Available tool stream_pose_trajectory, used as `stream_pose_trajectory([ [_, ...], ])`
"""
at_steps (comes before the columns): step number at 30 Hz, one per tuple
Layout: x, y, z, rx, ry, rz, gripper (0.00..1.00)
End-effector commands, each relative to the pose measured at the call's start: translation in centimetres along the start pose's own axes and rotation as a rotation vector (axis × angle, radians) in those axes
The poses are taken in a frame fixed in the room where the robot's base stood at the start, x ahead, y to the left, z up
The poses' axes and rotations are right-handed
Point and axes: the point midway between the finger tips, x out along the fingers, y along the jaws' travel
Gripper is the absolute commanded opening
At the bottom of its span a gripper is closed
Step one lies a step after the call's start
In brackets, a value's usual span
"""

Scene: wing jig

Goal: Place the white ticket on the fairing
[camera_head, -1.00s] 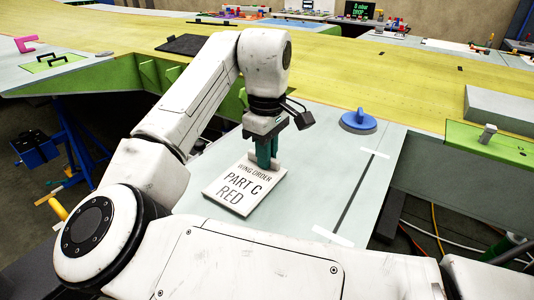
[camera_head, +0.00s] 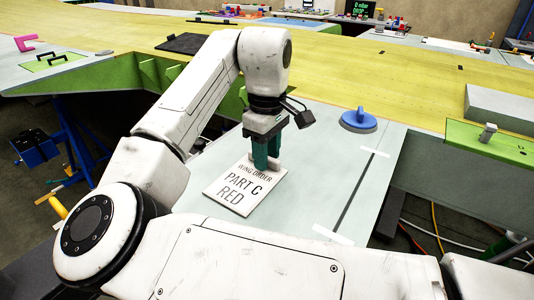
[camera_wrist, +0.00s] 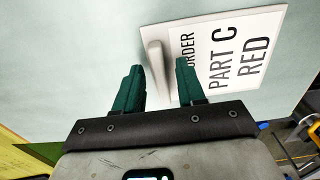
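The white ticket (camera_head: 238,193), printed "WING ORDER PART C RED", lies flat on a pale blue-grey panel (camera_head: 315,140), which may be the fairing. A small upright tab (camera_wrist: 157,62) stands at the ticket's top edge. My gripper (camera_head: 266,165) is low over that edge. In the wrist view, its two green fingers (camera_wrist: 159,66) are spread on either side of the tab, with gaps showing, so it looks open. The wrist view also shows the ticket's printed face (camera_wrist: 235,55), to the right of the fingers.
A blue round-based handle (camera_head: 358,121) stands on the panel to the right of my gripper. A dark seam with white tape (camera_head: 333,235) runs nearby. A green plate with a small block (camera_head: 487,133) is at the right. The yellow wing surface (camera_head: 400,70) extends behind.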

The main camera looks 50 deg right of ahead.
Motion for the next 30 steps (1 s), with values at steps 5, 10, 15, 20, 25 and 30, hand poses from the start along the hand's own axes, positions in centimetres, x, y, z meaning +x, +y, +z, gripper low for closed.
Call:
stream_pose_trajectory([
  [5,-2.8,0.1,0.0,0.001,0.002,0.002,0.39],
  [10,-6.5,0.0,-0.1,0.001,0.004,0.001,0.39],
  [15,-9.6,0.0,-0.1,-0.001,0.004,0.000,0.39],
  [20,-11.3,0.0,0.0,0.000,0.001,0.000,0.39],
  [25,-11.8,0.0,0.0,0.000,0.000,0.001,0.39],
  [30,-11.8,0.0,0.0,0.000,0.000,0.001,0.39],
])
